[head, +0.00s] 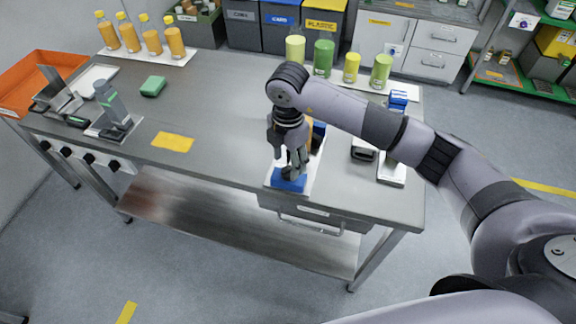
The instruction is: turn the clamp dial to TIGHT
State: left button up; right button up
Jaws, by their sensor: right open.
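My right gripper (292,165) reaches down over a small machine on the table's front part. The machine has a blue block (288,183) at its front and stands on a white plate (314,168). The fingers are open and sit just above or at the back of the blue block. I cannot tell whether they touch anything. The clamp dial cannot be made out; the hand may cover it. My left gripper is not in view.
The grey table (220,110) has free room left of the hand. A yellow card (172,142), a green sponge (153,86) and a grey upright device (112,105) stand apart there. Orange bottles (174,38) and green-yellow containers (323,58) line the back. A drawer (315,214) is below.

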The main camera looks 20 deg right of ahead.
aim_at(288, 171)
notch_tip(288, 171, up, 8)
jog(key=shift+r, duration=0.2)
dwell(0.5)
